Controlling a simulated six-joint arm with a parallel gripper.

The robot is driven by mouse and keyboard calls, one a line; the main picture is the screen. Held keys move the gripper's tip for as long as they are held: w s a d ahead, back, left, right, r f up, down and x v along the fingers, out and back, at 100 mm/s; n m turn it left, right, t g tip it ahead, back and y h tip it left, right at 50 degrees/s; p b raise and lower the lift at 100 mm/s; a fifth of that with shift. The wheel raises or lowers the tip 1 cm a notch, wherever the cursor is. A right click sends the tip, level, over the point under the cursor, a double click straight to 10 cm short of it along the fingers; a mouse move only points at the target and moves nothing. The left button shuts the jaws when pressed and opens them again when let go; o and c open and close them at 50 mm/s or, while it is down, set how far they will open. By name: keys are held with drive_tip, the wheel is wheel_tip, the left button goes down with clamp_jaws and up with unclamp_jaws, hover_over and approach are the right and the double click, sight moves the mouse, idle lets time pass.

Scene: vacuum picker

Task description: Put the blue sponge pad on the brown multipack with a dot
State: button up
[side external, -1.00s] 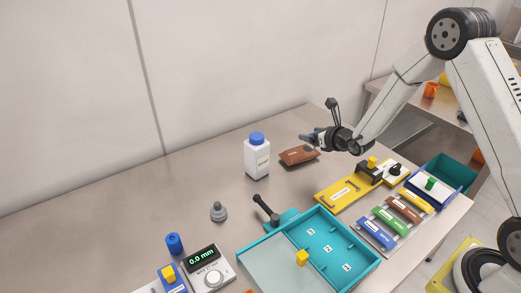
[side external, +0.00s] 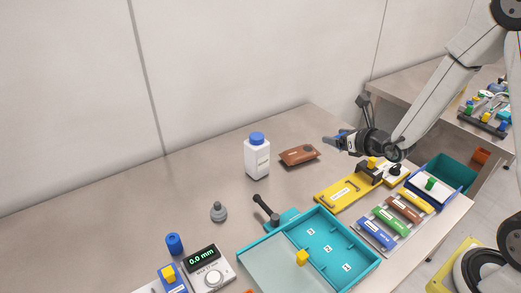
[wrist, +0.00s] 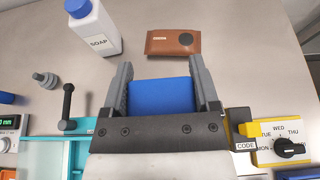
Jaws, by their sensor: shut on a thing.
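The blue sponge pad (wrist: 160,97) is between the two fingers of my gripper (wrist: 162,82), which is shut on it. In the side external view my gripper (side external: 332,142) is above the table, to the right of the brown multipack (side external: 299,155) and apart from it. The brown multipack lies flat on the table; in the wrist view it (wrist: 173,42) shows a dark round dot on its right part and lies beyond the fingertips. The pad is hardly visible in the side view.
A white soap bottle (side external: 257,160) with a blue cap stands left of the multipack. A yellow plate (side external: 340,193), a teal tray (side external: 372,260) and several coloured bars lie nearer the front. A grey weight-like piece (side external: 218,212) stands farther left. The table behind the multipack is clear.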

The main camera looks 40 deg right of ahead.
drive_tip(key=shift+w, duration=0.1)
idle(0.7)
drive_tip(key=shift+w+a+r+n+g+y, duration=0.15)
drive_tip(key=shift+w+n+y, duration=0.3)
drive_tip(key=shift+n+y, duration=0.35)
drive_tip(key=shift+w+n+g+y, duration=0.2)
drive_tip(key=shift+w+n+y, duration=0.2)
drive_tip(key=shift+n+y, duration=0.35)
drive_tip(key=shift+w+a+r+n+g+y, duration=0.15)
drive_tip(key=shift+w+n+y, duration=0.4)
drive_tip(key=shift+y, duration=0.4)
drive_tip(key=shift+s+f, duration=0.1)
drive_tip(key=shift+f, duration=0.05)
hover_over(297, 150)
drive_tip(key=shift+a+f, duration=0.1)
drive_tip(key=shift+f, duration=4.6)
